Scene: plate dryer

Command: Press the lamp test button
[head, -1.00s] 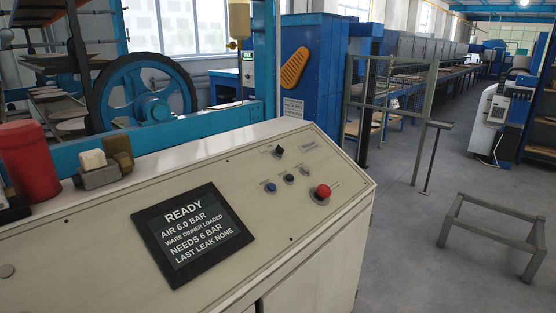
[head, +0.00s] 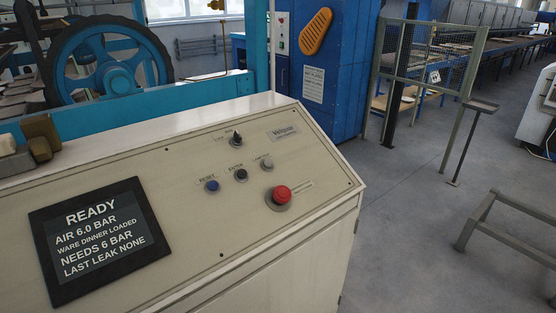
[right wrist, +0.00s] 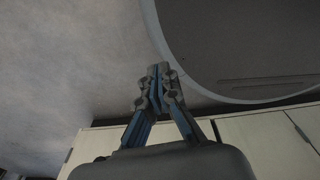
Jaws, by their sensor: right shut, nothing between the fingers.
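The cream control panel (head: 150,190) fills the lower left of the head view. It carries a blue button (head: 212,185), a black button (head: 241,175) and a small pale grey button (head: 267,163) in a row. Their small labels are too faint to tell surely which is the lamp test. A black selector knob (head: 236,139) sits above them and a red mushroom button (head: 281,194) below right. My right gripper (right wrist: 158,72) is shut and empty in the right wrist view, with floor behind it and no button in that view. No gripper shows in the head view.
A black display (head: 98,238) reading READY is on the panel's left. A blue wheel (head: 105,75) stands behind it. A blue cabinet (head: 335,80) and mesh fence (head: 430,65) stand beyond. A low metal frame (head: 500,225) is at right, with clear floor between.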

